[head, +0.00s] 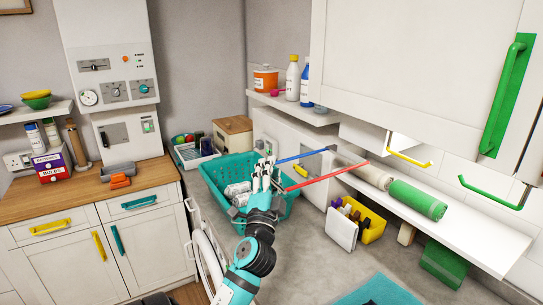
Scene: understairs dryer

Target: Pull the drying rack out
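The drying rack shows as a blue rod (303,156) and a red rod (328,178) that stick out from the wall below the shelf. My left gripper (265,168) is at the outer, left end of the rods, with its pale fingers pointing up and away. The fingers overlap the rod ends in the picture, and I cannot tell whether they touch or hold the rack. The gap between the fingers is too small to judge. Any front bar of the rack is hidden behind the gripper. My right gripper is not in view.
A teal basket (214,178) stands on the counter behind and below my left gripper. A yellow caddy (374,231) with bottles and a white box (341,230) stand to the right. A shelf (450,232) with a green roll (418,200) juts out at the right.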

